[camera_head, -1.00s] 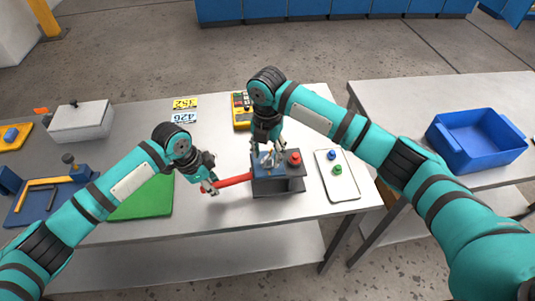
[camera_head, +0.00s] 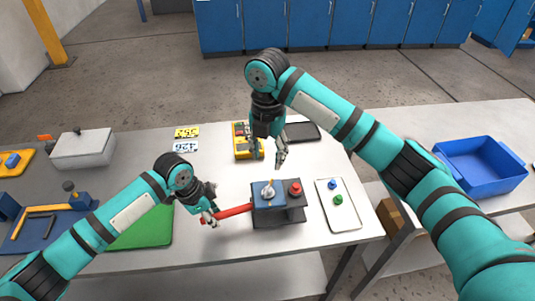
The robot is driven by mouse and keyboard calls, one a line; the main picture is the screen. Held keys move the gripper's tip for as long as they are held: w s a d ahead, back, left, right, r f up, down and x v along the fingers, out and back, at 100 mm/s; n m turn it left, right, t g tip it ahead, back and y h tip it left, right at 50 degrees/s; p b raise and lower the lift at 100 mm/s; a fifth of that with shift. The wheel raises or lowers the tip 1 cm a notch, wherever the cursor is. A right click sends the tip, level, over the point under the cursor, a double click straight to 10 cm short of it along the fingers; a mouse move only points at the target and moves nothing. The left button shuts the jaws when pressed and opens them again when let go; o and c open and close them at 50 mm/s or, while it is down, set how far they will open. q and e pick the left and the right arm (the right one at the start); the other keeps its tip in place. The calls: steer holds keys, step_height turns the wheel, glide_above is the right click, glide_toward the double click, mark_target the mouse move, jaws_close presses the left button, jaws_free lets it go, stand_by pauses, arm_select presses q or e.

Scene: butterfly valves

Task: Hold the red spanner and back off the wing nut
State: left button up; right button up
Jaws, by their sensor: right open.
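The red spanner (camera_head: 234,211) reaches from the left side of a grey block (camera_head: 281,216) with a blue top. My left gripper (camera_head: 210,218) is shut on the spanner's free left end. A small metal wing nut (camera_head: 268,193) sits on the block's blue top, with a tan upright piece at it. My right gripper (camera_head: 270,158) is open and empty, above and behind the block, clear of the nut. The spanner's far end is hidden at the block.
A red knob (camera_head: 295,188) is on the block's right part. A white tray (camera_head: 338,212) with a blue and a green knob lies to the right. A yellow device (camera_head: 241,148) and a dark tablet (camera_head: 302,132) lie behind. A green mat (camera_head: 143,232) is at left.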

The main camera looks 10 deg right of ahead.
arm_select(q)
steer(key=shift+o, duration=1.4)
steer(key=shift+r, duration=0.1)
steer(key=shift+r+p, duration=0.5)
steer(key=shift+p, duration=0.15)
step_height(320, 180, up, 6)
steer(key=p, duration=0.6)
steer(key=shift+f, duration=0.1)
